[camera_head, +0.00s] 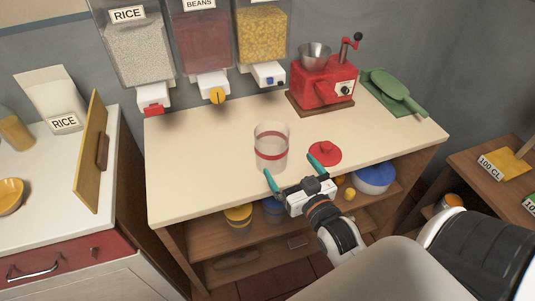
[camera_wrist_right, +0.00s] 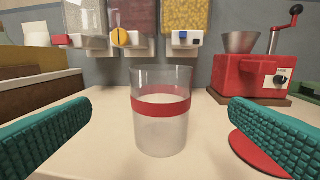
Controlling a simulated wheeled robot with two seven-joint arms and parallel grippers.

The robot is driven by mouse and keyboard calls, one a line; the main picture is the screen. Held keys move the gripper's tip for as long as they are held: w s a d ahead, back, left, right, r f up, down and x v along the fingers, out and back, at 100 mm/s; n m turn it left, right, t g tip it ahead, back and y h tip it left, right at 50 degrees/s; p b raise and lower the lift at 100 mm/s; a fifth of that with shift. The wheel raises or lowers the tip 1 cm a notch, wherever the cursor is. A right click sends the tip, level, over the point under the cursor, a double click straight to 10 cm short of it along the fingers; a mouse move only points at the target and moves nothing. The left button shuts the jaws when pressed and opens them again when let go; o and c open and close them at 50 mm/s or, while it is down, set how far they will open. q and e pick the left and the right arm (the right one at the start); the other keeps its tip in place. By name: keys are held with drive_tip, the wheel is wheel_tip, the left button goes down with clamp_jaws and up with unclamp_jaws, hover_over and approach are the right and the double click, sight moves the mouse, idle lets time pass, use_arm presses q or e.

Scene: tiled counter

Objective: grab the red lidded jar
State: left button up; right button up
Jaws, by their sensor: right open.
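A clear jar (camera_head: 271,147) with a red band stands upright and open on the cream counter. It also shows in the right wrist view (camera_wrist_right: 161,112), centred between the fingers and beyond them. A red lid (camera_head: 325,153) lies flat on the counter to the right of the jar; in the right wrist view the lid (camera_wrist_right: 258,152) is partly hidden by the right finger. My right gripper (camera_head: 291,170) is open with teal fingers, at the counter's front edge, with the jar just ahead of it. I see nothing between its fingers. My left gripper is not in view.
A red grinder (camera_head: 322,82) stands at the back right, beside a green scoop on a green board (camera_head: 394,92). Wall dispensers (camera_head: 205,40) hang over the back of the counter (camera_head: 195,165). The counter's left part is clear. Shelves with bowls lie below.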

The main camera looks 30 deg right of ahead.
sight(281, 147)
drive_tip(key=shift+w+d+r+t, duration=0.2)
drive_tip(key=shift+w+r+t, duration=0.1)
drive_tip(key=shift+w+r, duration=0.35)
drive_tip(key=w, duration=0.2)
drive_tip(key=w+d+p, duration=0.1)
drive_tip(key=w, duration=0.2)
drive_tip(key=shift+f, duration=0.15)
drive_tip(key=shift+w, duration=0.55)
drive_tip(key=w, duration=0.2)
drive_tip(key=w+p, duration=0.1)
drive_tip(key=shift+w+d+r, duration=0.2)
drive_tip(key=shift+w+r, duration=0.05)
drive_tip(key=shift+w, duration=0.5)
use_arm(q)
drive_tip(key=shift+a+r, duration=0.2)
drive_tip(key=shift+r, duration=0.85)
use_arm(e)
drive_tip(key=shift+c, duration=0.2)
drive_tip(key=c, duration=1.5)
drive_tip(key=shift+c, duration=0.5)
